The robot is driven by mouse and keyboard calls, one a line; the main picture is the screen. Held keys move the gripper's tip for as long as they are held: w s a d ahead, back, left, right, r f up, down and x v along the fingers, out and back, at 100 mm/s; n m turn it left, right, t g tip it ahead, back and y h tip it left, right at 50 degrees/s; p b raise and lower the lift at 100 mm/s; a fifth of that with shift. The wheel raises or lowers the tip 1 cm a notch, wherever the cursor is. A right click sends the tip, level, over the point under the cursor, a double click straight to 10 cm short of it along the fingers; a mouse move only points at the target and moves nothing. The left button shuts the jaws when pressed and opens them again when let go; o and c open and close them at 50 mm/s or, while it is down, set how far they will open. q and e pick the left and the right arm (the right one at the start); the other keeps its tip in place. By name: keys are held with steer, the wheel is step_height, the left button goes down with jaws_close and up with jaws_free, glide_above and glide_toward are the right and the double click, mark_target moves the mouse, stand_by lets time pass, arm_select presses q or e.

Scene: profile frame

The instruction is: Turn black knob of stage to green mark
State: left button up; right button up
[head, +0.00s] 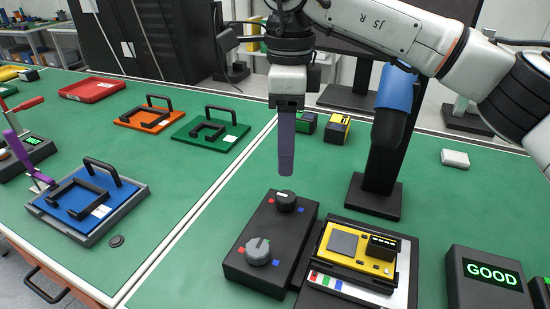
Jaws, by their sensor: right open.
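The stage (262,268) is a dark box on the green bench, with a black knob (287,200) at its far end and a grey knob (258,251) at its near end. Small red and blue marks lie around the knobs; I cannot make out a green mark. My right gripper (286,170) points down just above the black knob, apart from it in the picture. Its purple fingers overlap from this angle; it is open and holds nothing visible. My left gripper is not in view.
A yellow device (365,255) in a dark fixture sits right of the stage, beside a display reading GOOD (490,275). A black stand (386,165) rises behind. A blue plate with black handles (88,196) is at left. Bench left of the stage is clear.

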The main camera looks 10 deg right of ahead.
mark_target(286, 196)
steer(key=f, duration=0.4)
steer(key=shift+s+f, duration=0.25)
steer(key=shift+s, duration=0.15)
step_height(286, 196, down, 4)
steer(key=shift+f, duration=0.4)
steer(key=shift+w+f, duration=0.15)
steer(key=shift+f, duration=0.2)
steer(key=c, duration=0.9)
steer(key=shift+c, duration=0.7)
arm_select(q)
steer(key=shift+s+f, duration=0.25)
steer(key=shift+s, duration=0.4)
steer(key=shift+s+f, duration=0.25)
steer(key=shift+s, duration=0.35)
